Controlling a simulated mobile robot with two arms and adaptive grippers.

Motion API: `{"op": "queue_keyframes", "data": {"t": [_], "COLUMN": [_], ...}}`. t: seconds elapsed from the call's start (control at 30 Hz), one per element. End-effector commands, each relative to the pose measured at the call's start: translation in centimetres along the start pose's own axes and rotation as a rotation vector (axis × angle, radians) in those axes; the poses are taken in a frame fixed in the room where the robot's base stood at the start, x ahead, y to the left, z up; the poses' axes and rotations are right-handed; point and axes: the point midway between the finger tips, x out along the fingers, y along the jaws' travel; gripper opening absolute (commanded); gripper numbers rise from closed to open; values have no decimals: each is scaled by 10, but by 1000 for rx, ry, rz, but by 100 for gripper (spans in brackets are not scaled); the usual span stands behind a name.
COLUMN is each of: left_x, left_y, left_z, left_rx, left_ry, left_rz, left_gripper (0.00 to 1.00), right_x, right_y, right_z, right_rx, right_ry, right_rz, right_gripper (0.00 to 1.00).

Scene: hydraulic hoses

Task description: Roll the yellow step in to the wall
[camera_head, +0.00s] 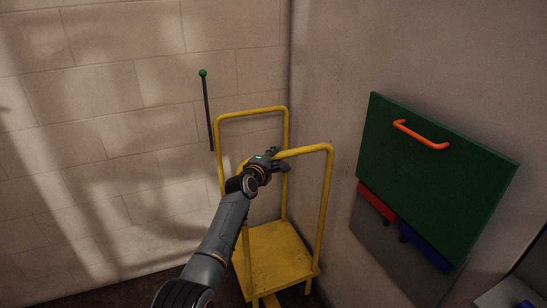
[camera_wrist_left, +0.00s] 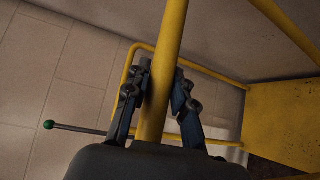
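The yellow step (camera_head: 272,252) stands in the corner, close to the block wall (camera_head: 95,120) behind it and the plain wall to its right. It has a flat tread and two tall tubular hoop rails. My left gripper (camera_head: 280,158) is at the top of the near rail, at its left end. In the left wrist view the gripper (camera_wrist_left: 160,72) has one finger on each side of the yellow rail (camera_wrist_left: 168,45), and the fingertips close in on the tube. The step's wheels and floor contact are mostly hidden. My right gripper is out of view.
A green-knobbed lever (camera_head: 207,110) stands against the block wall, left of the step. A green panel with an orange handle (camera_head: 420,135) is on the right wall, with red (camera_head: 376,202) and blue (camera_head: 425,247) parts below it. Dark floor (camera_head: 130,293) shows at lower left.

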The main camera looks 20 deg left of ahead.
Motion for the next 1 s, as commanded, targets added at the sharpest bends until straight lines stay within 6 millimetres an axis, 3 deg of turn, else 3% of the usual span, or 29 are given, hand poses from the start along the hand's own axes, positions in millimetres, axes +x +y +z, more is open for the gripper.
{"op": "queue_keyframes", "data": {"t": [0.03, 0.1, 0.57, 1.0], "left_x": [0, 0, -7, -64], "left_y": [2, 2, 0, 0], "left_z": [2, 2, 2, 1], "left_rx": [0, 0, -1, -1], "left_ry": [-3, -3, -4, -1], "left_rz": [3, 3, 2, 2], "left_gripper": [37, 47, 47, 47], "right_x": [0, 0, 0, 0], "right_y": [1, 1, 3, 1], "right_z": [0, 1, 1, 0], "right_rx": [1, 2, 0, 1], "right_ry": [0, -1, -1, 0], "right_rz": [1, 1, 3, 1], "right_gripper": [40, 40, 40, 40]}}
